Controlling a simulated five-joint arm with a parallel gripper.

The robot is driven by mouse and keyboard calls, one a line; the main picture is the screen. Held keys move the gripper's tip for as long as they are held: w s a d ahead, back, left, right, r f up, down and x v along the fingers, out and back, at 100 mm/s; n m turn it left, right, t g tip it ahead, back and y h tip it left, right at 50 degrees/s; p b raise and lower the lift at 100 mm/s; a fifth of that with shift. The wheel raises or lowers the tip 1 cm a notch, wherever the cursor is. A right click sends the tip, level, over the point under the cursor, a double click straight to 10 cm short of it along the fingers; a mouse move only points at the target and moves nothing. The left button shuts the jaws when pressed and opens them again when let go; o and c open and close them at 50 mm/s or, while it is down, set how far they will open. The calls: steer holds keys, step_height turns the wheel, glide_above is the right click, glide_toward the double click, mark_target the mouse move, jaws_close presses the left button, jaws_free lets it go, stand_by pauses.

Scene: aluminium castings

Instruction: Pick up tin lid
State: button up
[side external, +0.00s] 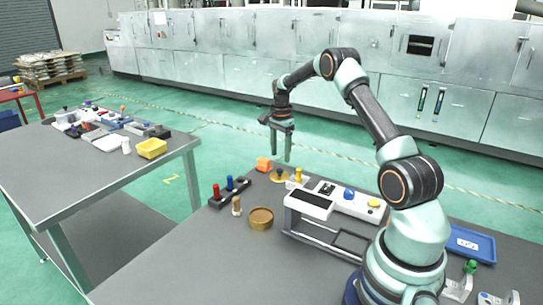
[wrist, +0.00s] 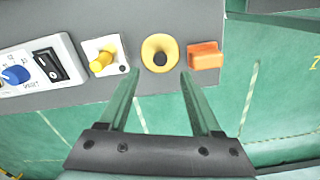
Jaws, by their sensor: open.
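The tin lid (side external: 279,177) looks like a golden disc with a dark knob, lying near the far edge of the grey table. In the wrist view the tin lid (wrist: 150,46) shows just beyond my fingertips, roughly centred between them. My gripper (side external: 281,159) points down above the lid, its fingers apart and empty. The gripper also shows in the wrist view (wrist: 160,76). A round brown-gold open tin (side external: 261,218) stands nearer on the table.
An orange block (side external: 263,164) sits beside the lid. On its other side is a white block with a yellow peg (side external: 298,175). A white control panel (side external: 350,200) stands to the right. A dark rack with red and blue pegs (side external: 229,192) lies to the left, near a wooden peg (side external: 237,206).

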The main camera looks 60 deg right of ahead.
mark_target(280, 170)
steer(key=shift+w+a+f, duration=0.1)
steer(key=shift+a+f, duration=0.05)
steer(key=shift+f, duration=3.1)
jaws_close()
